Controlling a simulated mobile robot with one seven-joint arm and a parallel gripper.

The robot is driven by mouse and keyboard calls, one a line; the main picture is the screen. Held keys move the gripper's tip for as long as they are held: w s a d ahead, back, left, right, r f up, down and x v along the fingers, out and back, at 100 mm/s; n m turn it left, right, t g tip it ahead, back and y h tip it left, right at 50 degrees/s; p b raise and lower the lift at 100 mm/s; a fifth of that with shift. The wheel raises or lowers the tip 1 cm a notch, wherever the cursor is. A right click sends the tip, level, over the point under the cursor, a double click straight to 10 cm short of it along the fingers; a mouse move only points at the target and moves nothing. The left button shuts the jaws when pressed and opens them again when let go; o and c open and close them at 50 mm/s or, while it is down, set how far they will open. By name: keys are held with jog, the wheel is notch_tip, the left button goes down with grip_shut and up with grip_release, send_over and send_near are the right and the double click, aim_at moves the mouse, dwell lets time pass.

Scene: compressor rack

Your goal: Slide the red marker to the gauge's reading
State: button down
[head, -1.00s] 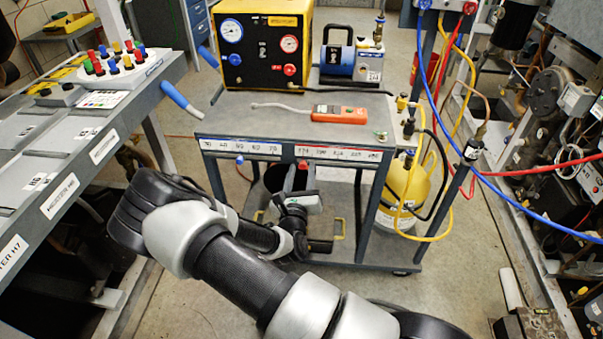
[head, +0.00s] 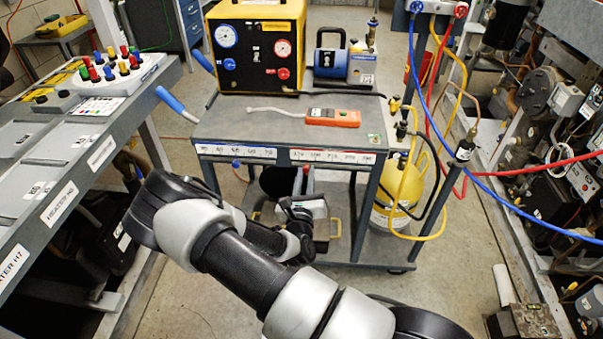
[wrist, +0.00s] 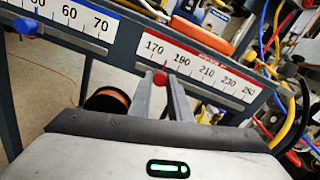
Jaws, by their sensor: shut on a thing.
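The red marker (wrist: 160,78) is a small round knob under the red-topped scale (wrist: 200,70) on the cart's front edge. In the wrist view it stands near the low end, by the 170 and 190 labels; the exact tick is unclear. My gripper (wrist: 161,88) is shut on it, one finger on each side. In the head view my gripper (head: 304,188) is at the cart's front, below the red-topped scale (head: 333,157). The yellow gauge box has a red gauge (head: 283,48) and a blue gauge (head: 226,37); their needles are too small to read.
A blue marker (wrist: 27,27) sits under the separate blue scale (wrist: 65,15) to the left. An orange handheld tool (head: 333,118) and a blue pump (head: 345,65) are on the cart top. Hoses and a yellow cylinder (head: 402,200) stand at the cart's right.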

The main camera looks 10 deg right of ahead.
jog(key=c, duration=1.6)
grip_release()
jog(key=shift+s, duration=0.1)
jog(key=p+v, duration=0.2)
jog(key=v, duration=1.5)
jog(key=shift+s, duration=0.15)
jog(key=shift+r, duration=0.1)
